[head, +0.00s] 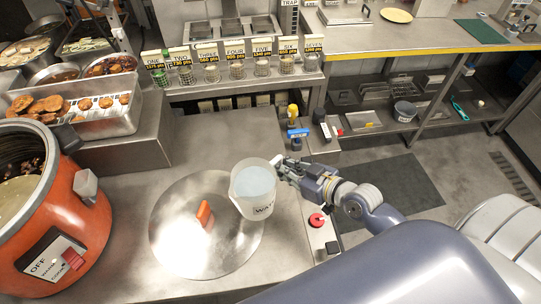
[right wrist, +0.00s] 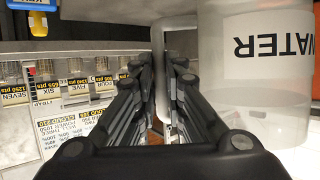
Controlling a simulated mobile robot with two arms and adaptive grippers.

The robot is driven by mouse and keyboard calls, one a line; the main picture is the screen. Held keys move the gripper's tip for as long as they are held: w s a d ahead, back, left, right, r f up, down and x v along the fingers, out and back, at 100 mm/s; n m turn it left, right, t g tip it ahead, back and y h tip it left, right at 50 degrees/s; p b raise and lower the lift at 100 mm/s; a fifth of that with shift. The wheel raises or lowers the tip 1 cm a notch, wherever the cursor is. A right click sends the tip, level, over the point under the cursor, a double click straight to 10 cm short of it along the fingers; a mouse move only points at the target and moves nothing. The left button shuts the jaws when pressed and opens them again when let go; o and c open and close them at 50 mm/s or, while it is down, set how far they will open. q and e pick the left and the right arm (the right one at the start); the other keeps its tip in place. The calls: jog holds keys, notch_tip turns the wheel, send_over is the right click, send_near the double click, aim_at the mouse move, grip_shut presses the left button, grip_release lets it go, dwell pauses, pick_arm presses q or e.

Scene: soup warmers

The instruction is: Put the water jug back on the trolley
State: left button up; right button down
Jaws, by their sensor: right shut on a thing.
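The water jug (head: 254,190) is a translucent white jug with a dark WATER label, upright over the counter in the head view. It overlaps the right edge of a round metal lid; whether it touches anything beneath is unclear. My right gripper (head: 287,170) is shut on the jug's handle, on the jug's right side. In the right wrist view the jug (right wrist: 265,90) fills the right side with its label upside down, and the fingers of my gripper (right wrist: 161,65) close around the handle. My left gripper is not in view. I cannot make out a trolley for certain.
The shiny lid (head: 170,225) with an orange handle lies on the counter. A big orange soup warmer (head: 85,225) stands at left. A red button (head: 317,220) is at the counter's right edge. Several labelled jars (head: 236,70) line the back. Grey floor (head: 430,160) is open at right.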

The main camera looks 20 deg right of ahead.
jog(key=shift+w+f+m+h+b, duration=2.15)
jog(key=shift+w+m+h+b, duration=1.55)
jog(key=shift+h, duration=0.6)
jog(key=w+d+f+p, duration=0.1)
jog(key=w+d+f, duration=0.1)
jog(key=w+d, duration=0.2)
jog(key=w+d+f+p, duration=0.1)
jog(key=w+d, duration=0.3)
jog(key=d, duration=0.5)
jog(key=shift+w+d+f+t, duration=0.2)
jog(key=shift+f+t, duration=0.1)
jog(key=shift+f, duration=0.6)
jog(key=shift+s, duration=0.1)
jog(key=c, duration=2)
grip_release()
jog(key=shift+s+f, duration=0.1)
jog(key=shift+f, duration=0.25)
jog(key=o, duration=0.3)
jog(key=shift+r, duration=0.1)
jog(key=shift+o, duration=0.2)
